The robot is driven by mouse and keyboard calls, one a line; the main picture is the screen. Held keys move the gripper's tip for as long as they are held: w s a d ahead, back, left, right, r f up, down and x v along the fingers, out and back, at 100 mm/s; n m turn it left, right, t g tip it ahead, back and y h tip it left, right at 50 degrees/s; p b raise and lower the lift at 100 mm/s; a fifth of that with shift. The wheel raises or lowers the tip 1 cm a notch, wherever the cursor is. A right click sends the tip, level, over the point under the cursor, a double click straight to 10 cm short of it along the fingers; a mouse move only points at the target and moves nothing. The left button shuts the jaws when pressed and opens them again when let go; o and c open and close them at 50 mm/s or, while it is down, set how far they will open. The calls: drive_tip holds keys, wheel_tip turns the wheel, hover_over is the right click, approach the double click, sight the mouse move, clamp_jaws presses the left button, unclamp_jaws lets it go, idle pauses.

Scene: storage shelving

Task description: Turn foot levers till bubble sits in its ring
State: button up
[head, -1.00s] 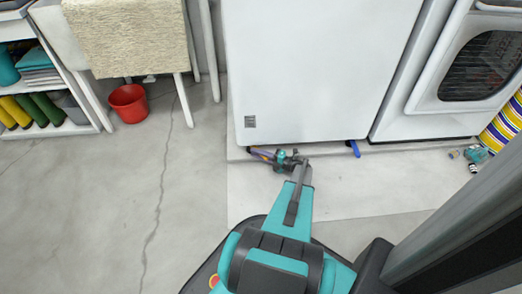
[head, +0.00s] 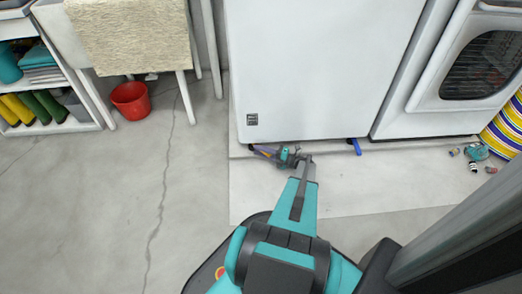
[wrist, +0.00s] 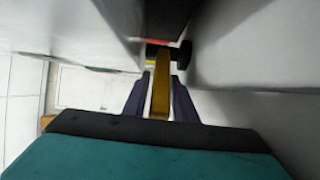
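A white appliance (head: 310,70) stands at the back with its underside close to a low pale slab. My gripper (head: 262,152) is low at its front left bottom edge, pointing left. In the wrist view, an orange-yellow lever (wrist: 161,90) lies lengthwise between the two dark purple fingers of my gripper (wrist: 160,92). The fingers flank it closely; whether they press on it is unclear. A blue lever (head: 356,147) sticks out under the appliance's front right. No bubble or ring can be made out in either view.
A second white machine (head: 460,80) with a dark window stands to the right. Small fittings (head: 475,153) and a striped drum (head: 507,125) are at far right. A red bucket (head: 131,100) and a boot shelf (head: 50,128) are left. The left floor is clear.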

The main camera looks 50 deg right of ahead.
drive_tip(key=shift+s, duration=0.1)
drive_tip(key=p+v, duration=0.4)
drive_tip(key=v, duration=0.9)
drive_tip(key=shift+s+d+p, duration=0.15)
drive_tip(key=shift+s+p, duration=0.15)
